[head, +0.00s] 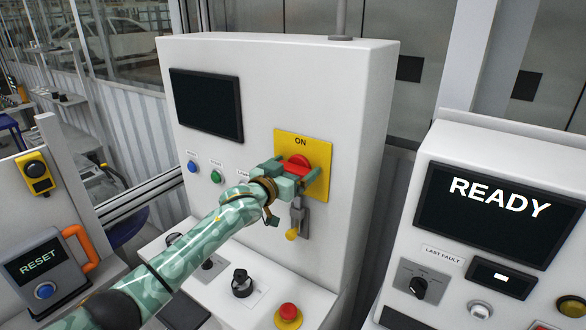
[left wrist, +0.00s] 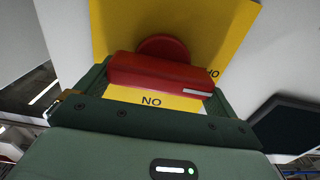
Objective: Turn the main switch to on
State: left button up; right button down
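The main switch is a red rotary handle (head: 297,164) on a yellow plate (head: 287,141) marked ON at the top, on the front of the tall white cabinet. In the left wrist view the red handle (left wrist: 160,75) lies crosswise, its white mark at the right end by a partly hidden label. The ON label appears inverted below it. My left gripper (head: 290,172) has its fingers at the two ends of the handle, with no clear gap at either end. It also shows in the left wrist view (left wrist: 160,92). My right gripper is not in view.
A black knob (head: 242,283) and a red push button (head: 288,313) sit on the ledge below. A READY screen (head: 498,210) stands at right, a RESET box (head: 42,265) at left.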

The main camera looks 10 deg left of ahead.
pick_arm(q)
jog(key=shift+m, duration=0.4)
jog(key=m+p, duration=0.1)
jog(key=m, duration=0.2)
jog(key=shift+d, duration=0.2)
jog(key=m, duration=0.2)
jog(key=m+p, duration=0.1)
jog(key=m, duration=0.2)
jog(key=shift+s+d+f, duration=0.15)
jog(key=m, duration=0.4)
jog(key=shift+d+f+m, duration=0.1)
jog(key=shift+f+m, duration=0.1)
jog(key=shift+m, duration=0.2)
jog(key=shift+f+m, duration=0.2)
jog(key=shift+m, duration=1.9)
jog(key=o, duration=0.6)
